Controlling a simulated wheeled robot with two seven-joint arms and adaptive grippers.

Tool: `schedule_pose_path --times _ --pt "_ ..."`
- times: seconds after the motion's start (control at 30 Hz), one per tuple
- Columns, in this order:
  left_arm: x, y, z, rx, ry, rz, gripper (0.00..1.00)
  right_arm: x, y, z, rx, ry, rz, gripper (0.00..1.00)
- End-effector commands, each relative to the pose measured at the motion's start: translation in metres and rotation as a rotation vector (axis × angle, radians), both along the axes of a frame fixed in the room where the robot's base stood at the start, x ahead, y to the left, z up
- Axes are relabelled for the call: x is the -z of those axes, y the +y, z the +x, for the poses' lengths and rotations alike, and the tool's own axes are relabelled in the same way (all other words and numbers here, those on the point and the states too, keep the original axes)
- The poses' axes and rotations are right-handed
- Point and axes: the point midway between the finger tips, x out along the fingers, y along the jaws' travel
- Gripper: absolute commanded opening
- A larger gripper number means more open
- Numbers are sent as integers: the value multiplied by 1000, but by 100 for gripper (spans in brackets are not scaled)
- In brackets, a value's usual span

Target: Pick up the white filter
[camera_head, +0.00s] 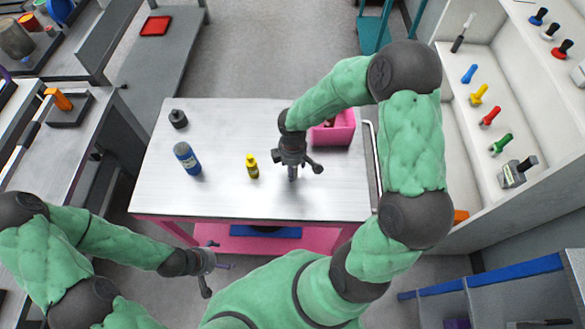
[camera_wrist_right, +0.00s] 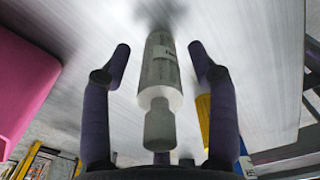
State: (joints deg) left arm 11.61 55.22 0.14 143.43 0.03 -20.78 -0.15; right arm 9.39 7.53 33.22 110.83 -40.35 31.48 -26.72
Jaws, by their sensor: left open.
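The white filter (camera_wrist_right: 161,75), a pale cylinder with a narrower grey end, is between the two fingers of my right gripper (camera_wrist_right: 160,55) in the right wrist view. Gaps show on both sides of it, so the fingers are open and apart from it. In the head view my right gripper (camera_head: 296,163) is low over the middle of the white tabletop (camera_head: 225,200) and largely hides the filter. My left gripper (camera_head: 211,267) is open and empty, in front of the table's near edge at lower left.
A yellow bottle (camera_head: 252,167) stands close left of my right gripper. A blue can (camera_head: 187,158) and a black item (camera_head: 178,119) stand farther left. A pink bin (camera_head: 335,130) is behind and right. A shelf (camera_head: 470,130) with colored tools is at right. The table's front left is clear.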

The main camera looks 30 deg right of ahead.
Motion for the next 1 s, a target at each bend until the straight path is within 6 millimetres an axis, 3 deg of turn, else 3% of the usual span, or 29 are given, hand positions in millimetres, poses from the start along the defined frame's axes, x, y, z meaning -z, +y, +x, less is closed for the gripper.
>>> schedule_pose_path --times 0.03,0.17,0.67,0.87,1.0 --pt "0 0 0 0 0 0 87 0 0 0 0 0 0 38" --pt "0 0 0 0 0 0 87 0 0 0 0 0 0 3" --pt "-2 0 0 0 0 0 87 -7 0 0 -2 -1 -1 3" --pt "-10 0 0 0 0 0 87 -32 0 1 -1 -4 -1 3" --pt "-14 0 0 0 0 0 87 -54 11 -13 -3 -4 -1 3"
